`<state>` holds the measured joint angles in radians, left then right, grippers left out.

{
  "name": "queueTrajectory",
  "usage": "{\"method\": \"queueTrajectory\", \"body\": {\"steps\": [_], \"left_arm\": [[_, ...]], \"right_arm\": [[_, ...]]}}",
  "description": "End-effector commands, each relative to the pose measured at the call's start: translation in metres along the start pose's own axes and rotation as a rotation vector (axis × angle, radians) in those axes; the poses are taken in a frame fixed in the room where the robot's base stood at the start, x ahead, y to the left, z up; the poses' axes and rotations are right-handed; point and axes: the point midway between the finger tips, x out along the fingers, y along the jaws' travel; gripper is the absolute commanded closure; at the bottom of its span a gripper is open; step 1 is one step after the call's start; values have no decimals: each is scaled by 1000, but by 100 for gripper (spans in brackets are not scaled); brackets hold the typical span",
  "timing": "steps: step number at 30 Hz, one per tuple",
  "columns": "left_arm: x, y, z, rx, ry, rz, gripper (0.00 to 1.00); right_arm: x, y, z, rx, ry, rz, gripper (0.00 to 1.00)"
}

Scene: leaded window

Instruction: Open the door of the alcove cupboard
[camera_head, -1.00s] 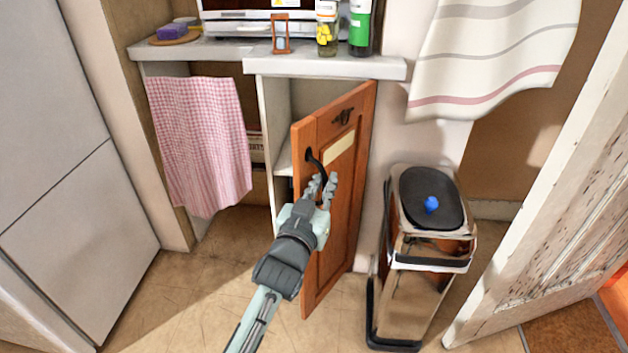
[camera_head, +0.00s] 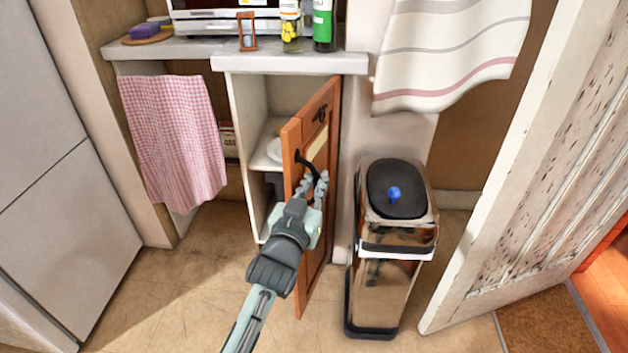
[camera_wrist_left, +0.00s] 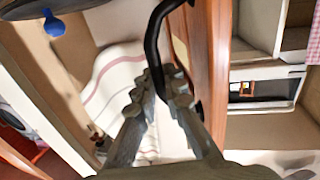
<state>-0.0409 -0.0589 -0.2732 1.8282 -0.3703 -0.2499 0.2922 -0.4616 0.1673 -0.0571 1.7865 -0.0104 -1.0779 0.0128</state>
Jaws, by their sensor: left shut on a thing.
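The alcove cupboard (camera_head: 246,150) has a wooden door (camera_head: 318,235) that stands open, swung out toward me on its right side. A black curved handle (camera_head: 306,161) is on the door's outer face. My left gripper (camera_head: 314,186) is shut on this handle. In the left wrist view the handle (camera_wrist_left: 153,38) runs down between the two fingers (camera_wrist_left: 162,85), beside the orange-brown door (camera_wrist_left: 208,75). My right gripper is not in view.
A shiny pedal bin (camera_head: 385,290) with a black lid and blue knob stands close to the right of the door. A pink checked cloth (camera_head: 172,140) hangs at the left. Bottles (camera_head: 323,25) and an hourglass (camera_head: 247,31) stand on the worktop (camera_head: 290,62). Floor is clear at front left.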

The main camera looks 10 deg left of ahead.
Motion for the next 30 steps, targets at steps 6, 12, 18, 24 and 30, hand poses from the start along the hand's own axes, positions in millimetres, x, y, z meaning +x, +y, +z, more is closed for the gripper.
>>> {"method": "queueTrajectory", "body": {"steps": [6, 12, 18, 24, 30], "left_arm": [[2, 0, -11, -1, 23, 1, 100], [2, 0, -11, -1, 23, 1, 80], [2, 0, -10, -1, 20, 1, 80], [-2, 0, -6, -1, 13, 0, 80], [-31, 0, -4, -1, 10, 0, 80]], "right_arm": [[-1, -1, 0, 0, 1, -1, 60], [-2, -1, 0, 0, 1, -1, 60], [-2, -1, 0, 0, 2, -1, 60], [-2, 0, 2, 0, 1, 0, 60], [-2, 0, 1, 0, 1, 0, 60]]}}
